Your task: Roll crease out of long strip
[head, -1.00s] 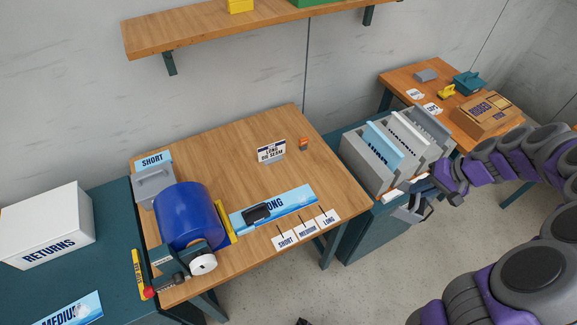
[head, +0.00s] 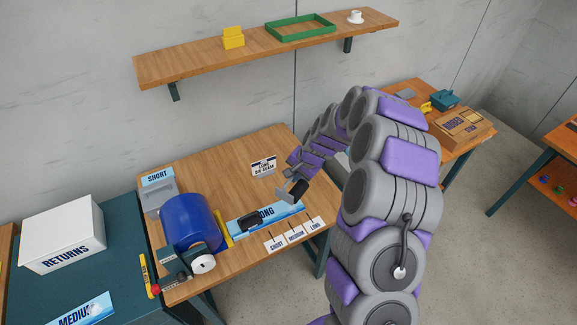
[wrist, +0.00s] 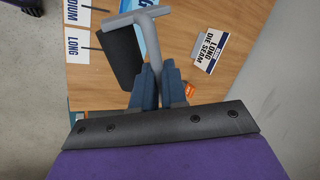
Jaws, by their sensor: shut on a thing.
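The long strip (head: 264,220), blue and white and marked LONG, lies flat on the wooden table. A dark block-like piece (head: 250,222) sits on its left half. My gripper (wrist: 158,74) is shut on the grey handle of a hand roller (wrist: 122,56) with a black cylinder. In the head view the roller (head: 299,189) is over the strip's right end; whether it touches is unclear. The crease cannot be made out. My arm hides part of the table's right side.
A blue drum (head: 190,222) stands left of the strip. Cards marked SHORT, MEDIUM and LONG (head: 294,234) lie in front. A LONG DIE SEAM sign (head: 263,166) stands behind, with a small orange item (wrist: 190,90) near it. A RETURNS box (head: 63,232) is at left.

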